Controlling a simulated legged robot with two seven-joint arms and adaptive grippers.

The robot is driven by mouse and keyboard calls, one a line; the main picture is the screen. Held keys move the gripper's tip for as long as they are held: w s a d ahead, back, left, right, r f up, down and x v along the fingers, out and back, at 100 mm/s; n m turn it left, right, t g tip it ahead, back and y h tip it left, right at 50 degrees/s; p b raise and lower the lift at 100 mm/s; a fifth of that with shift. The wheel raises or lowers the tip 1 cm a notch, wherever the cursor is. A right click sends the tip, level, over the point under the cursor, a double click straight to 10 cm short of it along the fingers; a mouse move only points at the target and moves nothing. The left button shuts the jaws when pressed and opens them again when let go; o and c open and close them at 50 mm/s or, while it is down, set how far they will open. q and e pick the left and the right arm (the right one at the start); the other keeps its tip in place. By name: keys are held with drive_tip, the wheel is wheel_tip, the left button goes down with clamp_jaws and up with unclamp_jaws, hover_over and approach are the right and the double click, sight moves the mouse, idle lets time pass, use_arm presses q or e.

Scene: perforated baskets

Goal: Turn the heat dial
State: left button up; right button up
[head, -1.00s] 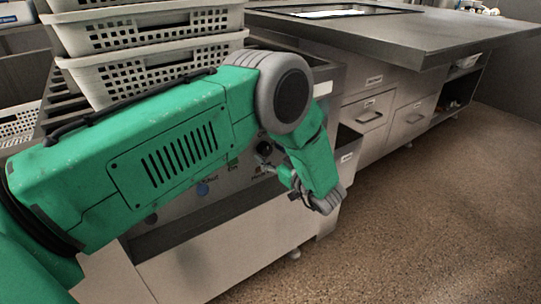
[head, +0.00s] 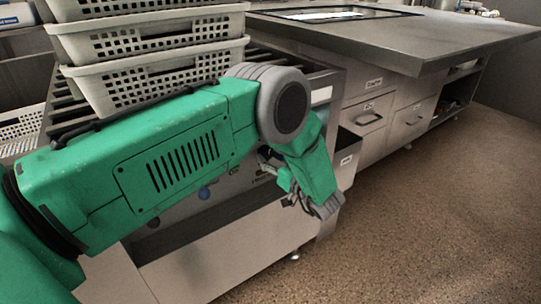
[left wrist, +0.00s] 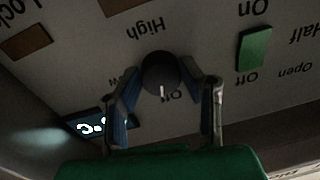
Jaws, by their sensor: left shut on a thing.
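The heat dial (left wrist: 160,75) is a dark round knob with a white mark, on a grey panel in the left wrist view. Upside-down labels around it read "High" and "Off", and one is partly hidden. My left gripper (left wrist: 166,88) is shut on the dial, with one finger at each side of it. In the head view my left gripper (head: 284,184) is at the front of the appliance panel, and my arm hides most of the dial there. My right gripper is not in view.
A green switch (left wrist: 254,48) marked "On" and "Off" sits beside the dial, and a lit display (left wrist: 92,124) is on the other side. Stacked white baskets (head: 150,60) stand on the appliance. A grey counter (head: 410,35) with drawers is at right; the floor (head: 430,220) is clear.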

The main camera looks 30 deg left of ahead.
use_arm(q)
drive_tip(key=m+p, duration=0.1)
drive_tip(key=m, duration=0.2)
drive_tip(key=shift+m, duration=0.4)
drive_tip(key=m+p, duration=0.1)
drive_tip(key=m, duration=0.2)
drive_tip(key=shift+m+t, duration=0.3)
drive_tip(key=shift+m, duration=0.1)
drive_tip(key=m, duration=0.3)
drive_tip(key=shift+s+m+p, duration=0.1)
drive_tip(key=shift+m+p, duration=0.2)
drive_tip(key=shift+m, duration=0.1)
drive_tip(key=shift+m+t, duration=0.3)
drive_tip(key=shift+m, duration=1.7)
drive_tip(key=shift+d, duration=0.1)
drive_tip(key=o, duration=1)
drive_tip(key=shift+o, duration=0.7)
